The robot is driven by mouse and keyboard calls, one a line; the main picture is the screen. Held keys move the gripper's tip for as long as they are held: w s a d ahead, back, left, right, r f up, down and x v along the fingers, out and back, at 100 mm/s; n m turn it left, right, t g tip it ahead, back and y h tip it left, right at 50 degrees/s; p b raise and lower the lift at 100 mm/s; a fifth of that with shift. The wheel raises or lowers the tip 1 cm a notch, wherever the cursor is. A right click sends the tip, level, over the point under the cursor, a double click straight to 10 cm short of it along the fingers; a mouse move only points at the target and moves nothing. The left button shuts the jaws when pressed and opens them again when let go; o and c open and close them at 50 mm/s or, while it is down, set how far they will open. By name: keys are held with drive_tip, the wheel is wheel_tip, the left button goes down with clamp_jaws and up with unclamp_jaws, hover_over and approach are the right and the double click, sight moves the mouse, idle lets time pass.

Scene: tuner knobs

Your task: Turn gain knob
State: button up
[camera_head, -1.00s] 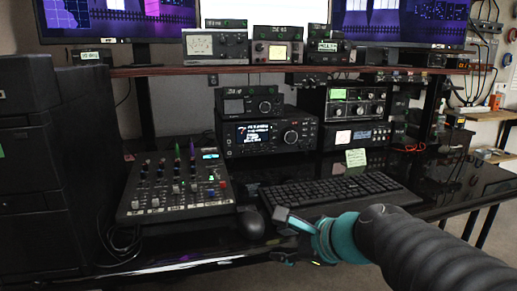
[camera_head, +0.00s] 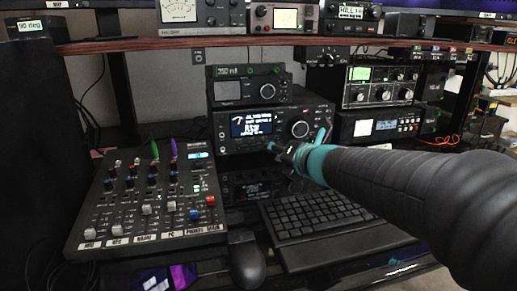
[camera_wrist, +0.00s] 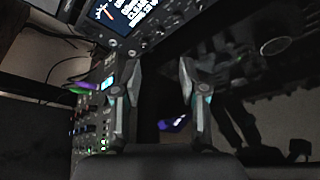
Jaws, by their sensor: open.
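The black radio (camera_head: 262,150) with a lit display and a large round knob (camera_head: 300,129) stands on the desk under the shelf. The mixer (camera_head: 150,205) lies at the left, with rows of small knobs and sliders. No label lets me tell which knob is the gain knob. My gripper (camera_head: 280,149) is just in front of the radio's lower right face and hides part of it. In the wrist view my gripper (camera_wrist: 160,68) is open and empty, fingers apart. The radio's display (camera_wrist: 122,12) is above the fingertips and the mixer (camera_wrist: 92,130) is at the left.
The keyboard (camera_head: 318,212) and mouse (camera_head: 247,262) lie in front of the radio. A smaller unit (camera_head: 248,85) sits on top of it. More radios (camera_head: 380,86) stand to the right. The shelf (camera_head: 230,42) runs above them.

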sight(253, 147)
drive_tip(key=b+x, duration=0.1)
drive_tip(key=x, duration=0.9)
drive_tip(key=shift+w+a+f, duration=0.1)
drive_tip(key=shift+w, duration=0.05)
clamp_jaws()
